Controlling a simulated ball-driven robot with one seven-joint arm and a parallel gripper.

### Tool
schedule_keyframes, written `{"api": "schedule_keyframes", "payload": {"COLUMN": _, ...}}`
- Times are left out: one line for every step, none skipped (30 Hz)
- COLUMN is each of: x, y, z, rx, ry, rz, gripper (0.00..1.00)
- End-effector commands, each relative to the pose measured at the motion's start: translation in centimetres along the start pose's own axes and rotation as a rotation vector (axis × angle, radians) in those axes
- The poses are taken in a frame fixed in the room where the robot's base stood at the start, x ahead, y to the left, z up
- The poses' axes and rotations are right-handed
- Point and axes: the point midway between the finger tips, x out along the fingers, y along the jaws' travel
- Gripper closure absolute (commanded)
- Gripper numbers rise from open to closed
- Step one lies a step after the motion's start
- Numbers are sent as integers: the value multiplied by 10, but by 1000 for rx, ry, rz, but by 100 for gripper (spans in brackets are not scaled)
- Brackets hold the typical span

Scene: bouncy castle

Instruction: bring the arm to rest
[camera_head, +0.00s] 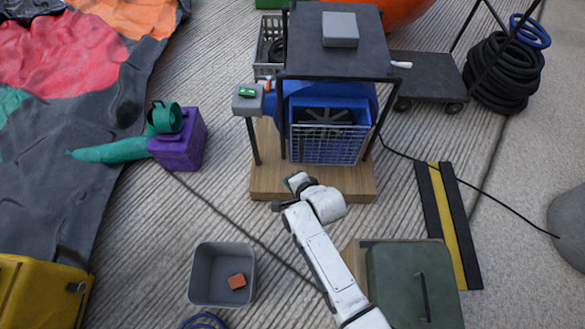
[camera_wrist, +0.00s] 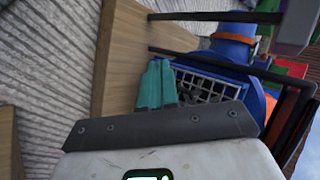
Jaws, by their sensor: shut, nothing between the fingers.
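My gripper (camera_head: 292,182) is at the end of my white arm, which reaches up from the bottom of the head view. It is in front of the blue blower (camera_head: 362,110), over or near the front edge of the wooden base board (camera_head: 355,183). In the wrist view, the teal fingers of my gripper (camera_wrist: 160,66) are together, with nothing between them. The blower's grille (camera_wrist: 205,85) shows behind them, and the board (camera_wrist: 120,60) is to the left. I cannot tell the exact gap between gripper and board.
A black-framed table (camera_head: 300,58) stands over the blower. A grey bin (camera_head: 222,246) with an orange block (camera_head: 237,281) is lower left; a green case (camera_head: 395,285) is right of my arm. A purple block (camera_head: 180,140) and a black-yellow cable ramp (camera_head: 447,225) lie on the floor.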

Motion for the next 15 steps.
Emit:
{"api": "schedule_keyframes", "payload": {"x": -2, "y": -1, "z": 1, "rx": 0, "ry": 0, "rz": 0, "gripper": 100}}
{"api": "schedule_keyframes", "payload": {"x": -3, "y": -1, "z": 2, "rx": 0, "ry": 0, "rz": 0, "gripper": 100}}
{"api": "schedule_keyframes", "payload": {"x": -3, "y": -1, "z": 2, "rx": 0, "ry": 0, "rz": -1, "gripper": 100}}
{"api": "schedule_keyframes", "payload": {"x": -3, "y": -1, "z": 2, "rx": 0, "ry": 0, "rz": -1, "gripper": 100}}
{"api": "schedule_keyframes", "payload": {"x": -3, "y": -1, "z": 2, "rx": 0, "ry": 0, "rz": -1, "gripper": 100}}
{"api": "schedule_keyframes", "payload": {"x": -3, "y": -1, "z": 2, "rx": 0, "ry": 0, "rz": -1, "gripper": 100}}
{"api": "schedule_keyframes", "payload": {"x": -3, "y": -1, "z": 2, "rx": 0, "ry": 0, "rz": -1, "gripper": 100}}
{"api": "schedule_keyframes", "payload": {"x": -3, "y": 0, "z": 2, "rx": 0, "ry": 0, "rz": 0, "gripper": 100}}
{"api": "schedule_keyframes", "payload": {"x": -3, "y": 0, "z": 2, "rx": 0, "ry": 0, "rz": 0, "gripper": 100}}
{"api": "schedule_keyframes", "payload": {"x": -3, "y": 0, "z": 1, "rx": -1, "ry": 1, "rz": 1, "gripper": 100}}
{"api": "schedule_keyframes", "payload": {"x": -6, "y": 3, "z": -1, "rx": -11, "ry": 4, "rz": 8, "gripper": 100}}
{"api": "schedule_keyframes", "payload": {"x": -11, "y": 8, "z": -5, "rx": -32, "ry": 8, "rz": 23, "gripper": 100}}
{"api": "schedule_keyframes", "payload": {"x": -16, "y": 13, "z": -10, "rx": -55, "ry": 13, "rz": 37, "gripper": 100}}
{"api": "schedule_keyframes", "payload": {"x": -23, "y": 19, "z": -15, "rx": -82, "ry": 19, "rz": 55, "gripper": 100}}
{"api": "schedule_keyframes", "payload": {"x": -35, "y": 29, "z": -24, "rx": -127, "ry": 26, "rz": 86, "gripper": 100}}
